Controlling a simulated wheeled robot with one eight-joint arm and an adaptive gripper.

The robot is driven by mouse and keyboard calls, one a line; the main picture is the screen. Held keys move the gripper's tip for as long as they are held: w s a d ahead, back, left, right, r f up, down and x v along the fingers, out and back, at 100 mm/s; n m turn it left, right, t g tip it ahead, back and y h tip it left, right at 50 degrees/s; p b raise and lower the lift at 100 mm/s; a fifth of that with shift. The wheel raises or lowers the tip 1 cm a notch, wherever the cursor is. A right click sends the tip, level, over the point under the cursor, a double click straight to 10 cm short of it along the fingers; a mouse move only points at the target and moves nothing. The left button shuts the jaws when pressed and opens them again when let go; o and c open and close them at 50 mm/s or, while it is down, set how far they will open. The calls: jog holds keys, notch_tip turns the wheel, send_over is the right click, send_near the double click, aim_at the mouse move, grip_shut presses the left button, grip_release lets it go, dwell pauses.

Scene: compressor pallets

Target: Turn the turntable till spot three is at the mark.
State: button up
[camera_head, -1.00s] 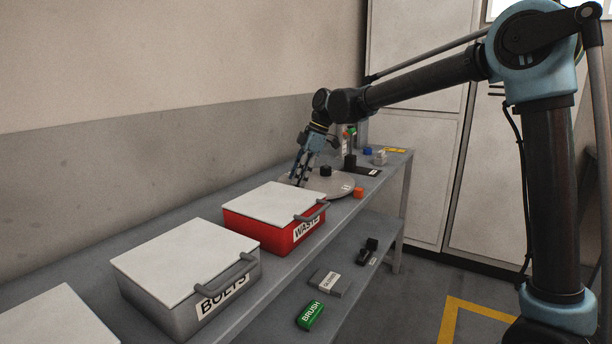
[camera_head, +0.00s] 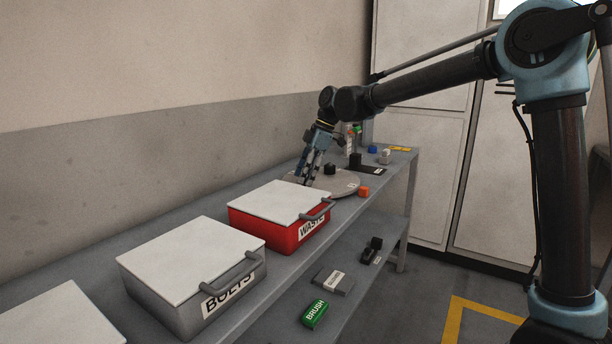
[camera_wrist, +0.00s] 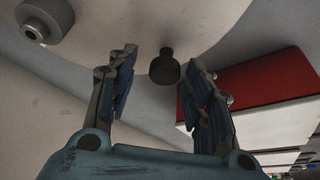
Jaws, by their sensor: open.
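The turntable (camera_head: 345,180) is a flat grey disc on the bench beyond the red bin. A black upright piece (camera_head: 330,169) stands on it, and a small white label shows near its right rim; I cannot read its number. My gripper (camera_head: 308,181) points down over the disc's left side and hides part of it. In the wrist view my gripper (camera_wrist: 160,85) is open, with a dark knobbed peg (camera_wrist: 164,69) showing in the gap between its fingers. I cannot tell whether they touch it. A black plate with a white label (camera_head: 370,170) lies by the disc's far right edge.
The red WASTE bin (camera_head: 308,229) stands just in front of the turntable, and the grey BOLTS bin (camera_head: 170,305) is nearer. An orange block (camera_head: 364,191) sits by the disc's right edge. Blue (camera_head: 372,149) and grey (camera_head: 385,156) small pieces stand behind. The lower shelf holds a green BRUSH block (camera_head: 315,313).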

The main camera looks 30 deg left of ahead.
jog(key=v, duration=1.1)
jog(key=shift+w+r, duration=0.2)
jog(key=shift+r, duration=0.2)
jog(key=shift+d, duration=0.1)
